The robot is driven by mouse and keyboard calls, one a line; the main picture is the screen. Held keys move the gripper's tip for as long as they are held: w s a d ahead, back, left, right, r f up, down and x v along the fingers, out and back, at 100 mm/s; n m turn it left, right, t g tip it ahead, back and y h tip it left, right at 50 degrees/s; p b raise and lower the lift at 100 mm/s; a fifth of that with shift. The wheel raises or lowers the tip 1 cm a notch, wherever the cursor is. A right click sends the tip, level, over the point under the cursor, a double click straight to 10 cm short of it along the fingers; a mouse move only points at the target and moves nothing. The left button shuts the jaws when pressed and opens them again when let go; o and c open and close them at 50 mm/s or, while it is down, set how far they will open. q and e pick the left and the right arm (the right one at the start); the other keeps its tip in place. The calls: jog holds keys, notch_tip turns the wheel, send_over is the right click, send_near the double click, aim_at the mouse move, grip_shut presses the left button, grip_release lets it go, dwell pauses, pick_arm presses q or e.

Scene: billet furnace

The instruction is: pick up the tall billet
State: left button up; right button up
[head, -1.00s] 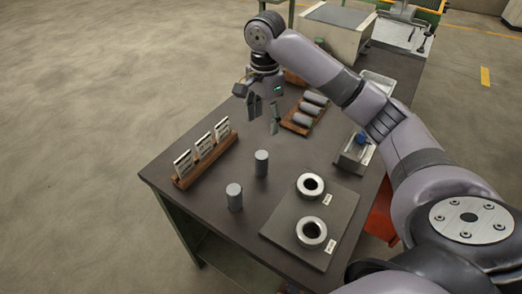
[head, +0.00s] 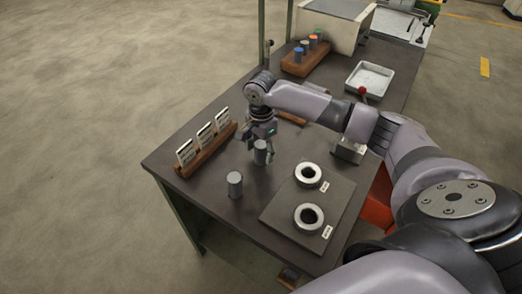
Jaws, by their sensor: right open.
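Two grey cylindrical billets stand upright on the dark table. The front billet (head: 235,185) is clear of the gripper; the rear billet (head: 260,154) is a little behind it and to its right. I cannot tell for sure which is taller. My right gripper (head: 261,147) is open, pointing down, with its fingers on either side of the rear billet's upper part. Whether a finger touches it is not clear. My left gripper is not in view.
A wooden card holder (head: 206,151) stands left of the billets. Two metal rings (head: 309,215) lie on a dark plate (head: 284,222) at right. Behind are a wooden rack (head: 300,66) with colour-topped cylinders and a pale tray (head: 370,78). The table's left front corner is clear.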

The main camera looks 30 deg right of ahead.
notch_tip(320, 180, down, 2)
jog(key=shift+f, duration=0.1)
grip_shut()
dwell(0.8)
dwell(0.3)
